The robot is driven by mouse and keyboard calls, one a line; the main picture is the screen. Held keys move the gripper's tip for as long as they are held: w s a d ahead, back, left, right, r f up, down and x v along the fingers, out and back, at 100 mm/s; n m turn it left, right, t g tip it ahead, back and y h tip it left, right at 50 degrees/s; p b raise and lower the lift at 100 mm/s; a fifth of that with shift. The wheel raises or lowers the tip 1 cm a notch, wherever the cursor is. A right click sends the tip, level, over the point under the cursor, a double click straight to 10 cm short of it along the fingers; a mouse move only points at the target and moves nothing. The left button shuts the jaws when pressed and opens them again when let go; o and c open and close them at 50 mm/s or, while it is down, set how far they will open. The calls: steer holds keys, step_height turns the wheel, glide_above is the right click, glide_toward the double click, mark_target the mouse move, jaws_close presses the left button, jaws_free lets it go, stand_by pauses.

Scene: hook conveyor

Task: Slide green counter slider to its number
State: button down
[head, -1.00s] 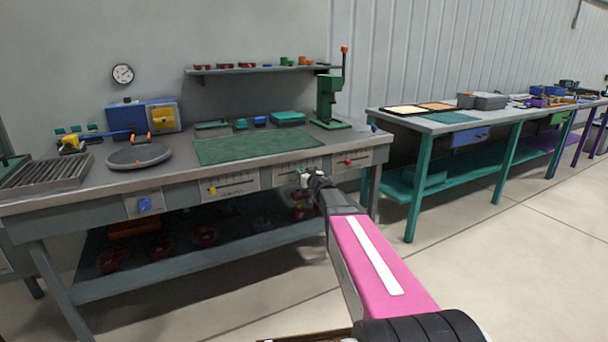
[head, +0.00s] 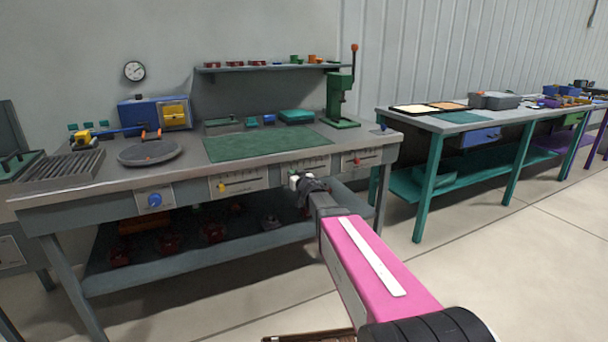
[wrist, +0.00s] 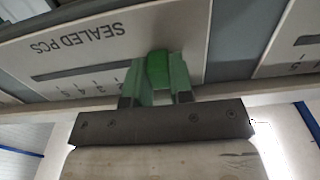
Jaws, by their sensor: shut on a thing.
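The green counter slider (wrist: 158,69) stands between the two fingertips of my gripper (wrist: 157,80) in the wrist view. My gripper is shut on it. The slider's panel (wrist: 100,35) reads "SEALED PCS" upside down, with a dark slot (wrist: 85,70) and a row of numbers running left from the slider. The slider and fingers cover the slot's right end in this view. In the head view my gripper (head: 295,182) is at the front of this panel (head: 313,164), near its left part; the slider itself is hidden there.
A panel with a yellow slider (head: 222,186) is to the left and one with a red slider (head: 357,161) to the right. A blue knob (head: 154,200) is farther left. The green mat (head: 265,143) above is clear. A lower shelf (head: 190,262) holds several red parts.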

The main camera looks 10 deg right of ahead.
steer(key=shift+s+a, duration=0.1)
steer(key=shift+a, duration=0.2)
steer(key=c, duration=1)
jaws_free()
steer(key=shift+a, duration=0.1)
steer(key=shift+s, duration=0.15)
steer(key=v, duration=1)
steer(key=shift+s, duration=0.3)
